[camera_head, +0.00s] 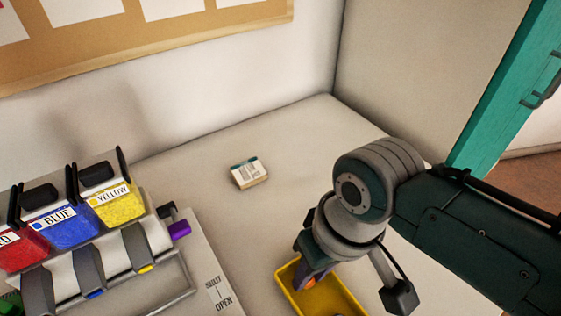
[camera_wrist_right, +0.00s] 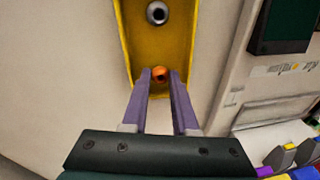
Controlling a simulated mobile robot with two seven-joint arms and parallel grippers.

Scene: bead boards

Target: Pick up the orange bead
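The orange bead (camera_wrist_right: 159,74) lies at one end of the yellow tray (camera_wrist_right: 128,40), with its dark hole showing. In the right wrist view it is between the tips of my right gripper (camera_wrist_right: 160,78), whose two purple fingers stand apart on either side with narrow gaps to the bead. In the head view the bead (camera_head: 311,282) shows beside a purple finger of the right gripper (camera_head: 308,274), low over the tray (camera_head: 330,298). The wrist hides part of the tray there. My left gripper is in neither view.
A grey bead (camera_wrist_right: 157,12) lies farther along the tray. Dispensers with red, blue (camera_head: 68,230) and yellow (camera_head: 118,207) bins stand at the left in the head view. A small box (camera_head: 249,173) lies on the table (camera_head: 230,215). The table around the box is clear.

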